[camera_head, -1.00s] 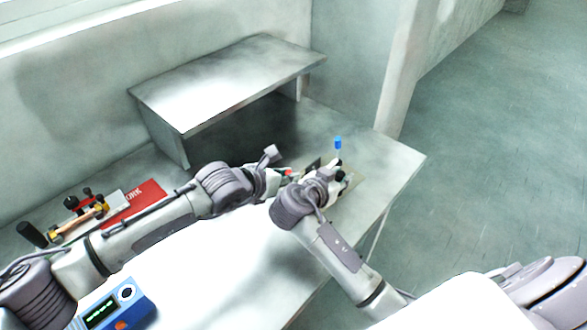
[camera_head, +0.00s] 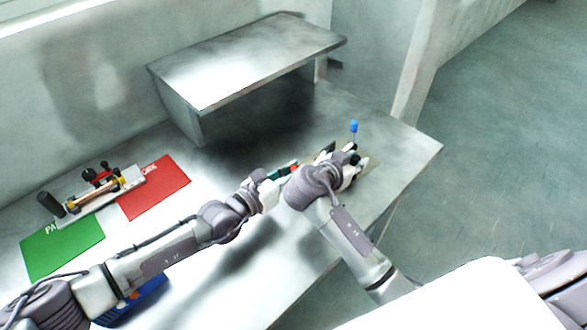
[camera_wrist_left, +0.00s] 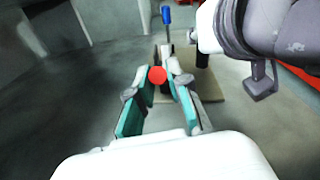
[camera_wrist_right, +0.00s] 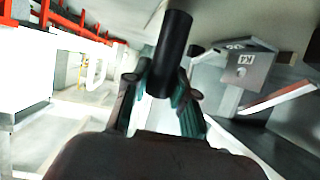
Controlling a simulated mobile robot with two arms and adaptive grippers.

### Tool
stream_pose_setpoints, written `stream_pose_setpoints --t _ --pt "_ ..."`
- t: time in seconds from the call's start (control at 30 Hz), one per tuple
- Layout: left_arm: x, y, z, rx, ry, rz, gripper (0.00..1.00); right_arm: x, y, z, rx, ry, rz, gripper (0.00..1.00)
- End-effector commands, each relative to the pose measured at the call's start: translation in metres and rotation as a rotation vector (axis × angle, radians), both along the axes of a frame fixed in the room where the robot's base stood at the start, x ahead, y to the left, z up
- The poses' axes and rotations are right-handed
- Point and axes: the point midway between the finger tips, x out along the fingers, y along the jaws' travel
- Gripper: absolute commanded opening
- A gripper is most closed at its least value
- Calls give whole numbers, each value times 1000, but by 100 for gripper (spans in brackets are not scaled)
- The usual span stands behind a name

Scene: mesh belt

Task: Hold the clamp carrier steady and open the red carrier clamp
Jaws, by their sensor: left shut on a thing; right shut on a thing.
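My left gripper (camera_wrist_left: 157,90) is shut on a part with a round red end (camera_wrist_left: 157,75), seen between its teal fingers in the left wrist view. My right gripper (camera_wrist_right: 160,95) is shut on a black cylindrical handle (camera_wrist_right: 174,45). Both grippers work at one fixture on a tan board (camera_wrist_left: 205,88), near the table's right end. A blue-topped upright handle (camera_head: 354,127) rises from the fixture. In the head view, my left gripper (camera_head: 284,173) is just left of my right gripper (camera_head: 350,172). My grippers hide most of the fixture, so the clamp's opening cannot be told.
A raised metal shelf (camera_head: 245,62) stands at the back of the table. At the left are a red mat (camera_head: 160,190), a green mat (camera_head: 60,248) and another clamp fixture (camera_head: 95,198) with a black handle. A blue device (camera_head: 135,303) is partly hidden behind my left arm.

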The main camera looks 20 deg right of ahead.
Motion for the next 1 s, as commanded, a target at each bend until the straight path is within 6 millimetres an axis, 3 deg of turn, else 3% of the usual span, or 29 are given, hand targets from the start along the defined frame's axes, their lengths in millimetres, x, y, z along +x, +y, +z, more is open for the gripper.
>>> stream_pose_setpoints --t 0.27,0.3,0.37,0.73,1.0 --pt "-2 -1 -2 3 3 -2 0 1 3 0 6 -1 5 0" --pt "-2 -1 -2 3 3 -2 19 1 3 0 6 -1 5 0" --pt "-1 0 -2 3 3 -2 29 1 3 -1 6 -1 5 0" --pt "-1 5 -1 3 2 2 29 0 1 -1 3 -1 1 0" --pt "-20 49 2 3 5 4 29 0 0 -1 2 1 0 0"
